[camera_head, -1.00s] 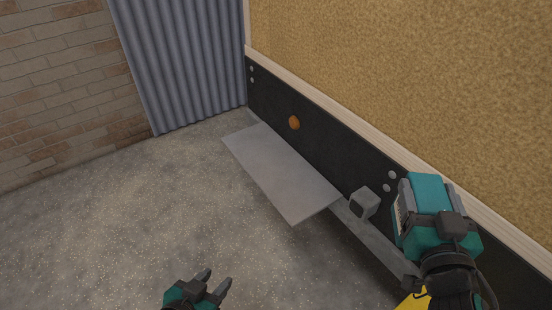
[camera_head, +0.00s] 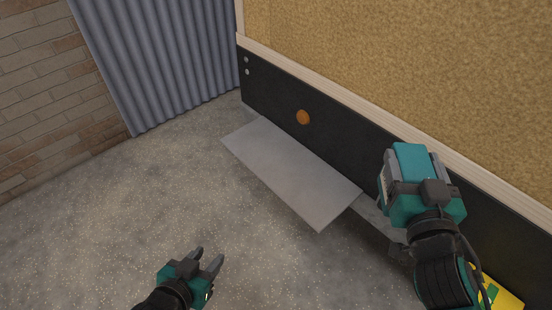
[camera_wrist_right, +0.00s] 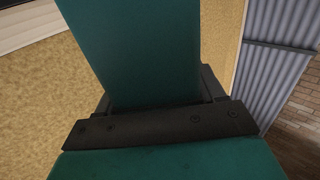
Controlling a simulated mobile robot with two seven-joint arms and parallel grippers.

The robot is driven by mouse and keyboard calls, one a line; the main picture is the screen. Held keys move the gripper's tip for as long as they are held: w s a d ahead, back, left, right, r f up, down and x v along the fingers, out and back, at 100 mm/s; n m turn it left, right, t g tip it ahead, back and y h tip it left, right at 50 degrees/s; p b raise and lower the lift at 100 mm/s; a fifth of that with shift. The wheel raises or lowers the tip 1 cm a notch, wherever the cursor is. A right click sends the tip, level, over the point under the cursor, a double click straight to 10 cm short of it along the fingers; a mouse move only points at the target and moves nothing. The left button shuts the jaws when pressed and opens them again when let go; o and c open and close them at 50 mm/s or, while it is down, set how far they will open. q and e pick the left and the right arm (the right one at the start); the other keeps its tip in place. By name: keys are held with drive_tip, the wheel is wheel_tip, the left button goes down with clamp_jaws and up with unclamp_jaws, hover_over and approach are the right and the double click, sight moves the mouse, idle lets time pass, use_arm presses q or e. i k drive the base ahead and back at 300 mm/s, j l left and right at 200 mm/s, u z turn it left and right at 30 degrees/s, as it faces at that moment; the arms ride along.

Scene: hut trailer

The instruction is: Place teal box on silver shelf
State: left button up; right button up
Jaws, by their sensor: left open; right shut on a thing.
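The teal box (camera_head: 407,162) is between the fingers of my right gripper (camera_head: 411,173), which is shut on it. The box is held up at the right of the head view, in front of the trailer wall; it fills the upper middle of the right wrist view (camera_wrist_right: 135,50). The silver shelf (camera_head: 292,172) is a flat grey plate along the trailer's lower edge, left of the box, with its bare top showing. My left gripper (camera_head: 211,258) is open and empty over the ground, in front of and below the shelf.
The trailer has a black lower panel (camera_head: 335,133) with an orange round light (camera_head: 303,117) above the shelf and a tan wall above. A corrugated metal sheet (camera_head: 160,60) and a brick wall (camera_head: 40,90) stand at the back left. The gravel ground (camera_head: 130,210) is clear.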

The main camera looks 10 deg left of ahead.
sight(277, 170)
drive_tip(key=i+j, duration=0.1)
drive_tip(key=j, duration=0.25)
drive_tip(key=i+j+z, duration=0.15)
drive_tip(key=j, duration=0.2)
drive_tip(key=i+j, duration=0.1)
drive_tip(key=j, duration=0.25)
drive_tip(key=i+j+z, duration=0.15)
drive_tip(key=j, duration=0.25)
drive_tip(key=k+l, duration=0.05)
drive_tip(key=k, duration=0.05)
